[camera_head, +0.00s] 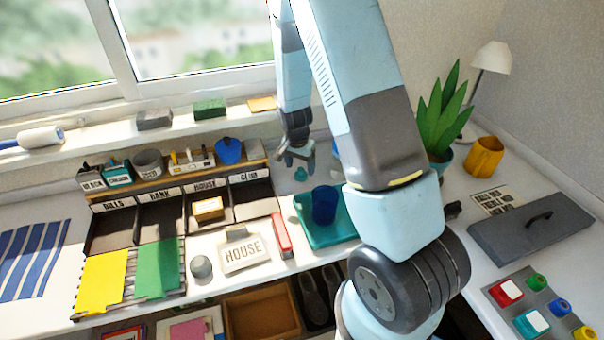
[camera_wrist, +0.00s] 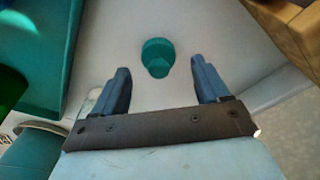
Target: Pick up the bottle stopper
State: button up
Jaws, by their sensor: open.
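The bottle stopper is a small teal piece (camera_wrist: 158,56) with a round wide part and a narrower knob, on the white surface. In the wrist view it lies just beyond my gripper (camera_wrist: 163,82), roughly centred between the two fingertips. My gripper is open with nothing between its fingers. In the head view my gripper (camera_head: 298,155) hangs over the back of the desk, and the teal stopper (camera_head: 300,174) shows just below it. I cannot tell the exact height of the fingers above it.
A teal tray (camera_head: 310,234) with a blue cup (camera_head: 325,205) stands in front of the stopper. A wooden-topped shelf organiser (camera_head: 180,180) is to the left. A potted plant (camera_head: 442,118) and a yellow mug (camera_head: 484,156) stand to the right.

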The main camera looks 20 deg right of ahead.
aim_at(301, 173)
jog(key=shift+w+d+f, duration=0.1)
jog(key=shift+d+f, duration=0.05)
jog(key=shift+f, duration=1.2)
jog(key=c, duration=1.1)
jog(key=shift+r, duration=0.1)
